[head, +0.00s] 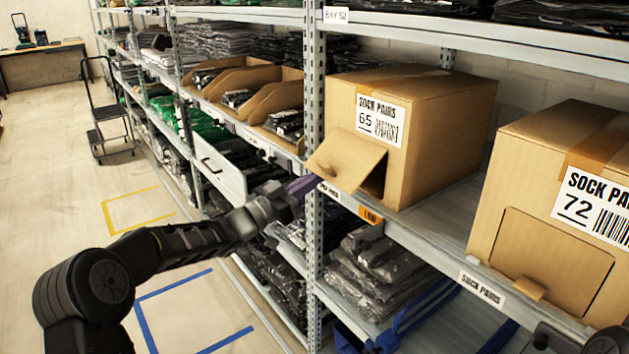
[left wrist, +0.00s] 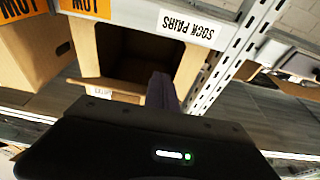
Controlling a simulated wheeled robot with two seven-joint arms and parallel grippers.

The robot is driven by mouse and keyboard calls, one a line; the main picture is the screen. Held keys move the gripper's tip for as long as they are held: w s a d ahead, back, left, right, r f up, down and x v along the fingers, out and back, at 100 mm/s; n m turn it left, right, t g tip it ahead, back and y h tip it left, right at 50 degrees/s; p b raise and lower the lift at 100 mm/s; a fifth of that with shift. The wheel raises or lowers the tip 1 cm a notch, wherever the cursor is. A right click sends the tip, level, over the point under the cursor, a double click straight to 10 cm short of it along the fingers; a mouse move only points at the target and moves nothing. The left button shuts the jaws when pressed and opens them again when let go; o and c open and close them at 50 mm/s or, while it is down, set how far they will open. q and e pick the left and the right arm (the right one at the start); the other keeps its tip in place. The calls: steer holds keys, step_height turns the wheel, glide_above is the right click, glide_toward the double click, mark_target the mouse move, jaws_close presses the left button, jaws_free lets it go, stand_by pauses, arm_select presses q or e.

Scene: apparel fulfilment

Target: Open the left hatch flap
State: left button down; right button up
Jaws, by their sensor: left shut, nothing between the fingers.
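The left carton (head: 440,115), marked SOCK PAIRS 65, stands on the shelf. Its hatch flap (head: 346,160) is swung partly outward and slants, with a dark gap at its lower right. In the left wrist view the dark hatch opening (left wrist: 125,55) shows behind my fingers. My left gripper (head: 306,184) is shut and empty, its purple fingers just below and left of the flap's outer edge. I cannot tell whether they touch it. The right carton (head: 490,200), marked 72, has its hatch panel (head: 548,258) closed.
A perforated shelf post (head: 314,90) stands close by my left gripper. The shelf lip bears a SOCK PAIRS label (head: 482,288) and an orange label (head: 370,215). Open cardboard bins (head: 240,85) stand left of the post. Bagged garments (head: 365,275) lie on the shelf below.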

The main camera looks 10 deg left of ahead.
arm_select(q)
steer(key=shift+s+a+r+p, duration=0.8)
steer(key=shift+r+p, duration=1.95)
steer(key=shift+r, duration=1.7)
steer(key=b+v, duration=0.3)
steer(key=v, duration=0.7)
steer(key=shift+s+f, duration=0.2)
steer(key=shift+f, duration=0.2)
